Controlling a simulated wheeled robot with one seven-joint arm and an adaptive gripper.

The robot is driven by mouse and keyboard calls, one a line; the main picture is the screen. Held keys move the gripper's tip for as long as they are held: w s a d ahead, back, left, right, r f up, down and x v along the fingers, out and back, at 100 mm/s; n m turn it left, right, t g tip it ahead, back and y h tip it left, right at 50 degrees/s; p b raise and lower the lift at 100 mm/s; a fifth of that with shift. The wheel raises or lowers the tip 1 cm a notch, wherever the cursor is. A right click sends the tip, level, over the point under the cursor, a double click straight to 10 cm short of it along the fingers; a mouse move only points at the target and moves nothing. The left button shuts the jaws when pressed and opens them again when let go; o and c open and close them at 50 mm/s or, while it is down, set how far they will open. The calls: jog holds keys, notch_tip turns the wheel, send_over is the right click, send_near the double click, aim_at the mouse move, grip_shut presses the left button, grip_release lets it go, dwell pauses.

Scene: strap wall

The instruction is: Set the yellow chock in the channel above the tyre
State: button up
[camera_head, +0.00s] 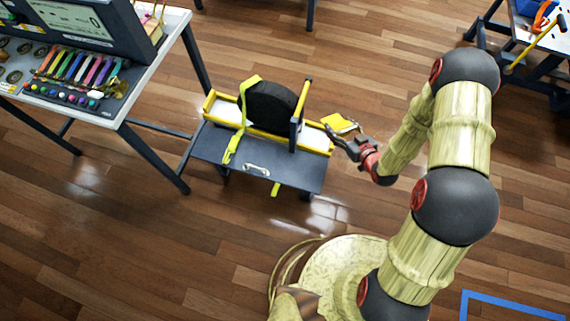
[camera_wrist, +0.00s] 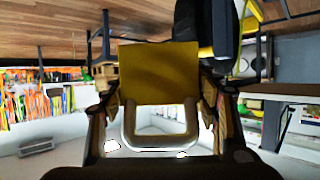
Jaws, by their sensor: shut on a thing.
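The yellow chock (camera_head: 339,122) is in my gripper (camera_head: 345,130), to the right of the cart and apart from it. In the wrist view the chock (camera_wrist: 157,70) shows as a flat yellow face with a looped handle (camera_wrist: 160,142), between the two fingers of my gripper (camera_wrist: 160,98). The black tyre (camera_head: 270,106) stands upright in a channel (camera_head: 318,140) with yellow edges and a pale floor. The tyre also shows at the top right of the wrist view (camera_wrist: 205,25). Part of the channel is hidden behind the tyre.
A dark post with a yellow top (camera_head: 298,115) rises by the tyre's right side. A yellow-green strap (camera_head: 238,125) hangs at its left. The cart's dark top (camera_head: 215,145) bears a handle. A laden table (camera_head: 140,95) stands at left. Wooden floor is clear at the lower left.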

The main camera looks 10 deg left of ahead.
jog(key=s+a+f+n+g+y, duration=0.2)
jog(key=s+f+n+g+y, duration=0.1)
jog(key=s+f+n+g, duration=0.3)
jog(key=s+a+f+n+g+y, duration=0.25)
jog(key=s+f, duration=0.25)
jog(key=f, duration=0.4)
jog(key=shift+n+g, duration=0.55)
jog(key=shift+g, duration=0.1)
jog(key=w+a+f+b, duration=0.1)
jog(key=a+f, duration=0.2)
jog(key=a, duration=0.1)
jog(key=w+a+f+b, duration=0.1)
jog(key=w+a+f, duration=0.1)
jog(key=a+f, duration=0.1)
jog(key=w+a+f+b, duration=0.1)
jog(key=a+f+b, duration=0.1)
jog(key=a, duration=0.3)
jog(key=shift+w+f, duration=0.3)
jog(key=shift+f, duration=0.15)
jog(key=shift+w+a+f+b, duration=0.1)
jog(key=shift+a+f+b, duration=0.1)
jog(key=shift+f+b, duration=0.6)
jog(key=shift+a+f+b, duration=0.15)
jog(key=shift+f+b, duration=0.1)
jog(key=shift+f, duration=0.9)
jog(key=shift+f, duration=0.15)
jog(key=o, duration=1)
jog(key=shift+o, duration=1)
